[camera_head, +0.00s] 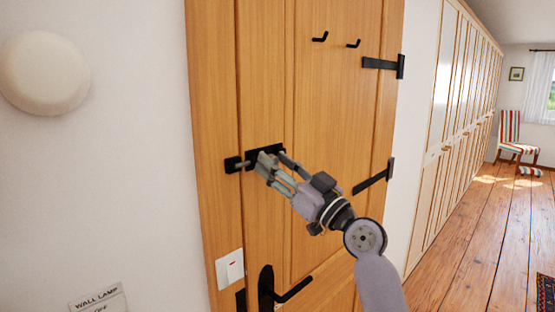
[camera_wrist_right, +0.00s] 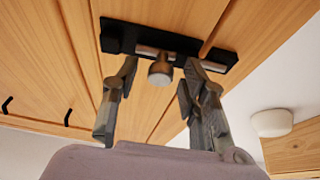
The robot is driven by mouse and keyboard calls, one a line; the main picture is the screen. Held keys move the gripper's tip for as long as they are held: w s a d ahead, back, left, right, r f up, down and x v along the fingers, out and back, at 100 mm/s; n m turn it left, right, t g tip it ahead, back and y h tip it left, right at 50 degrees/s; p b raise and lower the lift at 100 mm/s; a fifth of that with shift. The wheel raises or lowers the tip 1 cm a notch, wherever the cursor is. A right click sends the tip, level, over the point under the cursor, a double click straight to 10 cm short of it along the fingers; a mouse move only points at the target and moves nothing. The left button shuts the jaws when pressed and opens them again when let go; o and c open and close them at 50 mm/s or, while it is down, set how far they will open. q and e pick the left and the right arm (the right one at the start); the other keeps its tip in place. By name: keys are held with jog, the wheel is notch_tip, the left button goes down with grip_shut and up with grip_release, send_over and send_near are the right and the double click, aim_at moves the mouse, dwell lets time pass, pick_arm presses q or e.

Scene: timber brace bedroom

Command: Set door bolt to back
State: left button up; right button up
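The door bolt is a black plate (camera_head: 265,152) on the wooden door, with a grey metal rod (camera_head: 243,164) that reaches left to a black keeper (camera_head: 233,165) by the door's left edge. In the right wrist view, the black plate (camera_wrist_right: 118,36) carries the rod, and a round metal knob (camera_wrist_right: 160,74) stands out from it. My right gripper (camera_head: 270,166) is at the bolt and hides part of it in the head view. In the wrist view its two fingers (camera_wrist_right: 160,68) are apart, one each side of the knob, with gaps visible. My left gripper is not in view.
The wooden door (camera_head: 330,110) has two black hooks (camera_head: 320,37) above and a black handle (camera_head: 290,290) below. A light switch (camera_head: 229,268) and a round wall lamp (camera_head: 45,72) are at left. Open wooden floor (camera_head: 475,235) lies right.

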grip_shut()
dwell(0.6)
dwell(0.3)
